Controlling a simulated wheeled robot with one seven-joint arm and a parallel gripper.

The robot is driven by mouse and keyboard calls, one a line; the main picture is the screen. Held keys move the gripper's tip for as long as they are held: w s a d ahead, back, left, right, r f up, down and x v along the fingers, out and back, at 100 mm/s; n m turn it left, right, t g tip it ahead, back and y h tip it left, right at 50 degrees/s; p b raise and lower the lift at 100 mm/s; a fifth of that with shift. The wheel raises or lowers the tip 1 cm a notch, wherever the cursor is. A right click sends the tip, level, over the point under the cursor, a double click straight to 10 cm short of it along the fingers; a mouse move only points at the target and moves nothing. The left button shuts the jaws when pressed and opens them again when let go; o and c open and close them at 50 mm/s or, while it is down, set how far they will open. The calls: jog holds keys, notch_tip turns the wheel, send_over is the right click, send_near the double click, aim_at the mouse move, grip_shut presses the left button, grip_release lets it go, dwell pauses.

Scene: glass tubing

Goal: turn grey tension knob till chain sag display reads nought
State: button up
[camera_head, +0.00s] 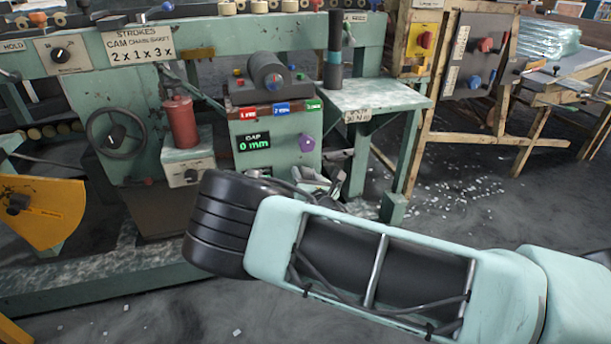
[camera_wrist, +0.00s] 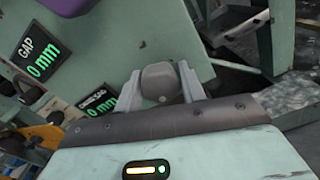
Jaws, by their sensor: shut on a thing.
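The grey tension knob (camera_wrist: 160,84) is in the middle of the wrist view, on a pale green panel. My gripper (camera_wrist: 158,80) is shut on it, with one finger on each side. The chain sag display (camera_wrist: 98,104) is to the left of the knob, tilted in this view; its small green reading appears to be 0 mm.
The gap display (camera_head: 254,142) reads 0 mm, with a purple knob (camera_head: 306,142) beside it. A red cylinder (camera_head: 181,122) on a block stands left. A pale green table (camera_head: 375,97) stands right. White bits litter the floor.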

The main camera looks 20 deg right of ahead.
dwell(0.4)
jog(key=o, duration=1)
jog(key=shift+c, duration=0.2)
jog(key=shift+s, duration=0.1)
jog(key=s+p, duration=0.3)
jog(key=s, duration=1.4)
jog(key=shift+s, duration=0.15)
